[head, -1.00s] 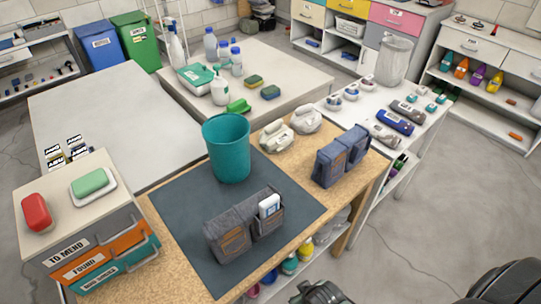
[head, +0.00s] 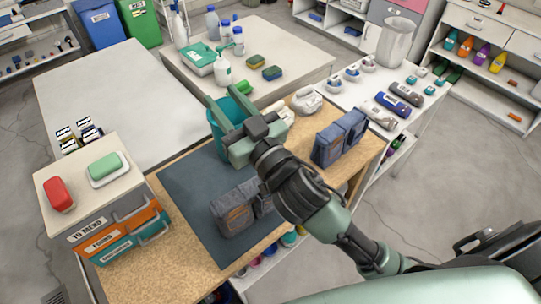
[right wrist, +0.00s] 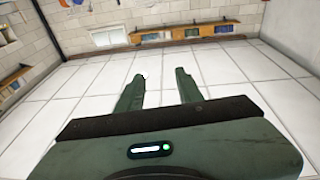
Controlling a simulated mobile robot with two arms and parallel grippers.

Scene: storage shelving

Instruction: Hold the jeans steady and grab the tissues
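The folded grey-blue jeans (head: 233,212) lie on the dark mat on the wood-topped table in the head view. My right arm crosses in front of their right part. The tissues in their pocket are hidden behind my arm now. My right gripper (head: 221,97) is above the mat, in front of the teal bin, beyond the jeans. In the right wrist view its two fingers (right wrist: 159,88) stand apart with nothing between them. My left gripper is not in view.
The teal bin (head: 215,146) stands at the mat's back edge, partly hidden by my gripper. A second folded denim item (head: 330,145) is to the right. A drawer unit (head: 118,222) with red and green soaps is at the left. The mat's left part is clear.

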